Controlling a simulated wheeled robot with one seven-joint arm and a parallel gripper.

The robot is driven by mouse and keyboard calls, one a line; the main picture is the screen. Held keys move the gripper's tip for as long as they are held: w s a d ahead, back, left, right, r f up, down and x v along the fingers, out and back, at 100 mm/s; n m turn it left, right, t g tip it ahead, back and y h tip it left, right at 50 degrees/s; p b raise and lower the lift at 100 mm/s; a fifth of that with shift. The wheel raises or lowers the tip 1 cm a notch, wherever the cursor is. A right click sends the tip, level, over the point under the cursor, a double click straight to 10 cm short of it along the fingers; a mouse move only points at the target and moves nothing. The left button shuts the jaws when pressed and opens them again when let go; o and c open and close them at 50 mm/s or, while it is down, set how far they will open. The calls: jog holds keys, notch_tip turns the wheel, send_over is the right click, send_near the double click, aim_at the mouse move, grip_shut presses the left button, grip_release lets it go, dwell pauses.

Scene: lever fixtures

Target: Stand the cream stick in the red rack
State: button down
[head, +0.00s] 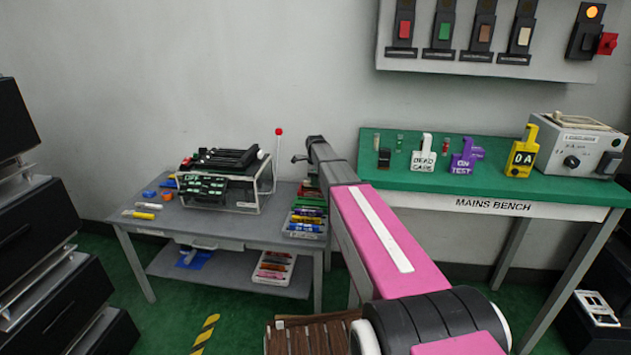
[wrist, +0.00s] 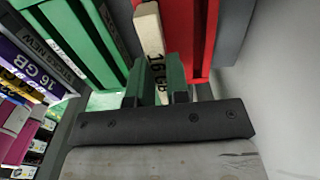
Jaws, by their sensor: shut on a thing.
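In the wrist view, my gripper (wrist: 160,82) is shut on the cream stick (wrist: 149,32), which has a "16 GB" label. The stick runs up and away from the fingertips, slightly tilted in the picture. The red rack (wrist: 203,40) is just right of the stick and very close to it. I cannot tell whether they touch, or whether the stick's far end is in a slot. In the head view, my own arm hides the gripper and stick.
A green rack (wrist: 75,40) is left of the stick, with purple and yellow labelled sticks beyond. A grey wall is at right. In the head view, a tray of coloured sticks (head: 305,223) is on the grey table (head: 172,222), near a wire-framed device (head: 225,180). A green bench (head: 400,178) is at right.

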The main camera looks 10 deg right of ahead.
jog(key=shift+f, duration=1.1)
jog(key=c, duration=1)
grip_release()
notch_tip(320, 180, up, 11)
jog(key=shift+f, duration=0.1)
